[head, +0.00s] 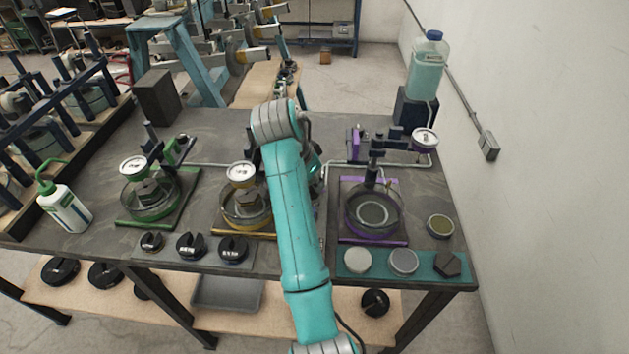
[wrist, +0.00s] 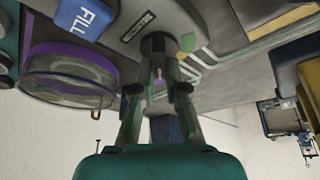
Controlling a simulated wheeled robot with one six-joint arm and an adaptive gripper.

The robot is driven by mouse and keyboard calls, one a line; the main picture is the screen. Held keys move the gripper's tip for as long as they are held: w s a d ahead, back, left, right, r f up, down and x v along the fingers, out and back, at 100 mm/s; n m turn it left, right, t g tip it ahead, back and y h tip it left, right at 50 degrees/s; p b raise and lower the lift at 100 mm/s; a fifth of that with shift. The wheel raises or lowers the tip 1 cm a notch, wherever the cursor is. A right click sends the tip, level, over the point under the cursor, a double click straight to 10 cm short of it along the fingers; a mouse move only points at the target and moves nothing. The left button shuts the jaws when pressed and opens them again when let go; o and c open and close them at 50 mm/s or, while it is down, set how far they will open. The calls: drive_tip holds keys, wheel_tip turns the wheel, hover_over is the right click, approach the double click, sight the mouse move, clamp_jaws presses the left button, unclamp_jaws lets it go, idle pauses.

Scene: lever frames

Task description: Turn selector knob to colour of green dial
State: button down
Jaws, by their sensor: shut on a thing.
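In the wrist view, my gripper (wrist: 159,66) is closed on a dark round selector knob (wrist: 158,43) on the panel. A green patch (wrist: 187,42) lies just right of the knob; its exact pointing direction is hard to tell. In the head view, my arm hides the knob and most of the gripper. A white round dial (head: 134,168) stands above the green-based station (head: 160,217) at the left. Another dial (head: 241,174) is at the yellow-based station, and a third (head: 424,138) is near the purple-based station (head: 372,240).
A blue FILL button (wrist: 84,17) sits near the knob in the wrist view. Glass bowls stand on the station bases. A green-capped bottle (head: 65,207) is at the left, and a jug of teal liquid (head: 427,68) is at the back right. The wall borders the right side.

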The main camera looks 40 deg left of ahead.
drive_tip(key=n, duration=0.2)
drive_tip(key=n+y, duration=0.1)
drive_tip(key=n, duration=0.1)
drive_tip(key=shift+a+y, duration=0.15)
drive_tip(key=shift+y, duration=0.15)
drive_tip(key=n+y, duration=0.1)
drive_tip(key=n, duration=0.4)
drive_tip(key=shift+a+g+y, duration=0.15)
drive_tip(key=shift+g+y, duration=0.25)
drive_tip(key=n, duration=0.2)
drive_tip(key=n+g+y, duration=0.1)
drive_tip(key=n, duration=0.1)
drive_tip(key=shift+s+a+n, duration=0.1)
drive_tip(key=shift+s+n, duration=0.05)
drive_tip(key=shift+n, duration=0.15)
drive_tip(key=n+g, duration=0.1)
drive_tip(key=n, duration=0.1)
drive_tip(key=n+g, duration=0.1)
drive_tip(key=n, duration=0.1)
drive_tip(key=shift+s+a+n+y, duration=0.1)
drive_tip(key=shift+s+n+y, duration=0.1)
drive_tip(key=shift+n+y, duration=0.15)
drive_tip(key=c, duration=1.2)
unclamp_jaws()
